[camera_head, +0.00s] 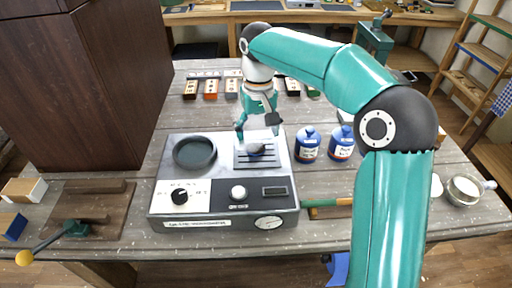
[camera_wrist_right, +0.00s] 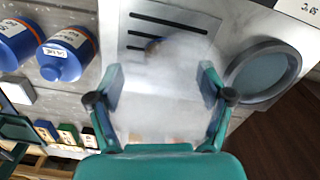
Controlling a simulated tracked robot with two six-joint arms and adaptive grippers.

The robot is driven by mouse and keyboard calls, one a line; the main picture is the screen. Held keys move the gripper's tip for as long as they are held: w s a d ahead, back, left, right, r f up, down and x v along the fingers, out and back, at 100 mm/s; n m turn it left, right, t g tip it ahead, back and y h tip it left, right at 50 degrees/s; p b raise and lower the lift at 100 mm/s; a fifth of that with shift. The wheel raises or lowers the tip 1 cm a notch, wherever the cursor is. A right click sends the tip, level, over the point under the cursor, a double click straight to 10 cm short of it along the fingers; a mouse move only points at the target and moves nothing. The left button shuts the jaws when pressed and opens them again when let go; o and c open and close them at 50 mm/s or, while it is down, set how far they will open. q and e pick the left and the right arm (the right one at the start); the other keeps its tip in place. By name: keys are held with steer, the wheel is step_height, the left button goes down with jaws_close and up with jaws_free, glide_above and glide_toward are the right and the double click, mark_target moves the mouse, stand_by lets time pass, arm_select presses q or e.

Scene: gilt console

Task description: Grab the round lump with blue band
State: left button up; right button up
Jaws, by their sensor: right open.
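A small dark, bluish round lump (camera_head: 255,149) lies on the slotted plate (camera_head: 243,163) of the grey apparatus. In the right wrist view the lump (camera_wrist_right: 154,47) shows only partly, dark with a brownish edge, behind a pale haze. I cannot make out a clear band on it. My right gripper (camera_head: 257,132) is open and points down just above the lump, with nothing between its fingers. In the wrist view its two fingers (camera_wrist_right: 161,80) stand wide apart, with the lump beyond them. My left gripper is in neither view.
A round dark dish (camera_head: 195,151) sits left of the plate on the apparatus (camera_head: 221,197). Blue labelled jars (camera_head: 307,145) stand close to its right. Small boxes (camera_head: 211,88) line the back. A lever with a yellow knob (camera_head: 25,258) is at front left.

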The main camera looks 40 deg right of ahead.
mark_target(256, 146)
steer(key=f, duration=0.4)
steer(key=shift+w+a+f, duration=0.1)
steer(key=shift+w+f, duration=0.05)
steer(key=shift+w, duration=0.1)
steer(key=shift+c, duration=0.3)
steer(key=c, duration=1.2)
